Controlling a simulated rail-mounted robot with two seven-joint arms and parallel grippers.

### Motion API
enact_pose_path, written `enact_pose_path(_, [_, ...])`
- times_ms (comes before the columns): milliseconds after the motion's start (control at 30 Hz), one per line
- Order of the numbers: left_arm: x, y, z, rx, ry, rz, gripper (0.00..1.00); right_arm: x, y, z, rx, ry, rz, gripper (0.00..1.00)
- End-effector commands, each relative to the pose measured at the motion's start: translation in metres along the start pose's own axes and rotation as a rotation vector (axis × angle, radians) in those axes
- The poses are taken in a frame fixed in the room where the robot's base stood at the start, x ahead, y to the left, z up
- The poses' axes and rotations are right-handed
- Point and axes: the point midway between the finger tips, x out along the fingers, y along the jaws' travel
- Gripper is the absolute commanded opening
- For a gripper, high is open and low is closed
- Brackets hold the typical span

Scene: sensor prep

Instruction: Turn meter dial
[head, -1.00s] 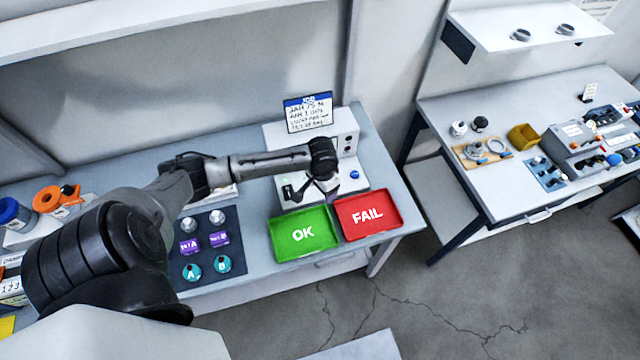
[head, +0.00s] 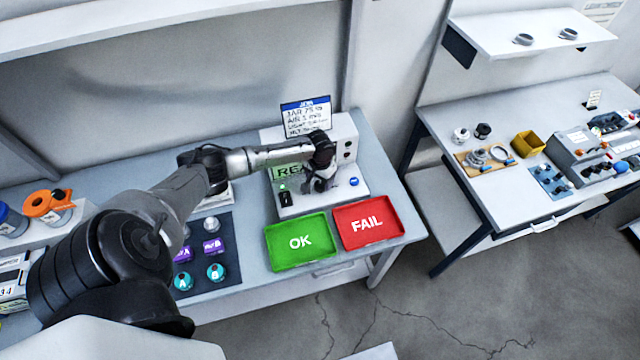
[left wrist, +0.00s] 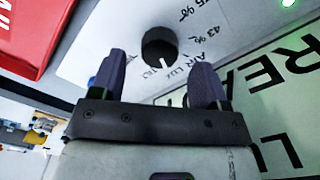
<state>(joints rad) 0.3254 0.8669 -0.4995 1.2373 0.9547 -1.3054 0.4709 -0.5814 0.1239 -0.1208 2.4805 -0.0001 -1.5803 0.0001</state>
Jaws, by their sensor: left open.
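The meter (head: 345,140) is a white unit on the left bench with a pale green display (head: 288,173), partly hidden by my left arm. In the left wrist view, the meter dial (left wrist: 160,47) is a round black knob with a white pointer mark, on a white panel with printed lettering. My left gripper (head: 320,182) is over the meter's lower panel and hides the dial in the head view. In the left wrist view, my left gripper (left wrist: 160,62) is open, its fingers on either side of the dial. Contact cannot be told. My right gripper is not in view.
A green OK tray (head: 300,242) and a red FAIL tray (head: 368,224) sit in front of the meter. A blue button (head: 354,181) is right of the gripper. A dark mat (head: 205,255) with jars lies left. A second bench (head: 500,190) stands right.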

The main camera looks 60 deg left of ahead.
Motion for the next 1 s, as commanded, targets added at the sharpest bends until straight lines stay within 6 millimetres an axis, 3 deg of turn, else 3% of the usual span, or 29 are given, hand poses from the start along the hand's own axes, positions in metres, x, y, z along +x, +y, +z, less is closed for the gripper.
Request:
enact_pose_path(300, [0.028, 0.0, 0.0, 0.001, -0.001, -0.001, 0.69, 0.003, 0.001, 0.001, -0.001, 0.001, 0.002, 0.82])
enact_pose_path(700, [0.031, 0.0, 0.0, 0.001, 0.0, -0.001, 0.68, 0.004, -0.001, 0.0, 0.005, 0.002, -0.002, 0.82])
enact_pose_path(1000, [0.031, 0.0, 0.0, 0.001, 0.0, -0.001, 0.39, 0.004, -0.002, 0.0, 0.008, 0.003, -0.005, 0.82])
